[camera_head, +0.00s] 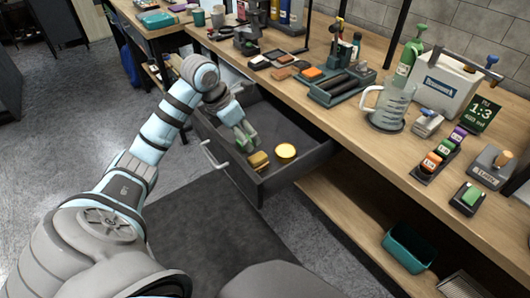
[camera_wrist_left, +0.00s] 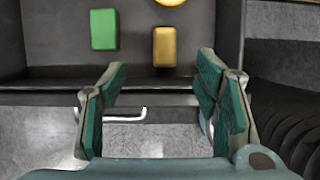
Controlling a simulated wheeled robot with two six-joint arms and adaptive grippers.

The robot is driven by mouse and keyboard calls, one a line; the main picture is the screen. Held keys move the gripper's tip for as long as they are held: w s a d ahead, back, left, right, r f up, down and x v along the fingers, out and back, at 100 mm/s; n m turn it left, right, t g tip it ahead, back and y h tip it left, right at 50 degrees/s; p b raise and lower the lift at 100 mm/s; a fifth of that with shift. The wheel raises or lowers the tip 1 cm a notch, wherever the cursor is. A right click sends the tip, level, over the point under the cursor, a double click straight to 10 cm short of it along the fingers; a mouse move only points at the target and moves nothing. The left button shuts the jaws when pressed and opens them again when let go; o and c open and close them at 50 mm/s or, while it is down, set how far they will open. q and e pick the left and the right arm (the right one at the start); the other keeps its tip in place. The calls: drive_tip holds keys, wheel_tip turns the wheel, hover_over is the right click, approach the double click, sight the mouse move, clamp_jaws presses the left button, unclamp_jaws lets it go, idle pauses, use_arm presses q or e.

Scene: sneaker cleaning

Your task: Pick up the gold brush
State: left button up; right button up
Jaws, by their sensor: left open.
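The gold brush (camera_head: 258,161) lies in the open drawer, near its front wall. In the left wrist view the gold brush (camera_wrist_left: 164,47) lies beyond my fingers, between their lines and toward the right one. My left gripper (camera_head: 243,136) reaches down over the drawer. In the wrist view my left gripper (camera_wrist_left: 160,78) has its two green-padded fingers spread apart with nothing between them. My right gripper is not in view.
A green block (camera_wrist_left: 103,29) lies left of the gold brush. A round gold tin (camera_head: 286,151) lies close by in the drawer (camera_head: 302,171). The workbench (camera_head: 345,125) above carries a pitcher (camera_head: 390,106), bottles and trays. A teal bin (camera_head: 409,248) stands on the lower shelf.

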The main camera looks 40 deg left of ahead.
sight(257, 157)
use_arm(q)
drive_tip(key=x, duration=0.2)
drive_tip(key=b+x, duration=0.1)
drive_tip(key=x, duration=0.3)
drive_tip(key=shift+s+f, duration=0.2)
drive_tip(key=shift+s, duration=0.15)
drive_tip(key=x, duration=0.2)
drive_tip(key=b+x, duration=0.2)
drive_tip(key=x, duration=0.1)
drive_tip(key=shift+d+f, duration=0.3)
drive_tip(key=shift+d, duration=0.05)
drive_tip(key=shift+w+f, duration=0.1)
drive_tip(key=shift+f, duration=0.15)
drive_tip(key=c, duration=1.2)
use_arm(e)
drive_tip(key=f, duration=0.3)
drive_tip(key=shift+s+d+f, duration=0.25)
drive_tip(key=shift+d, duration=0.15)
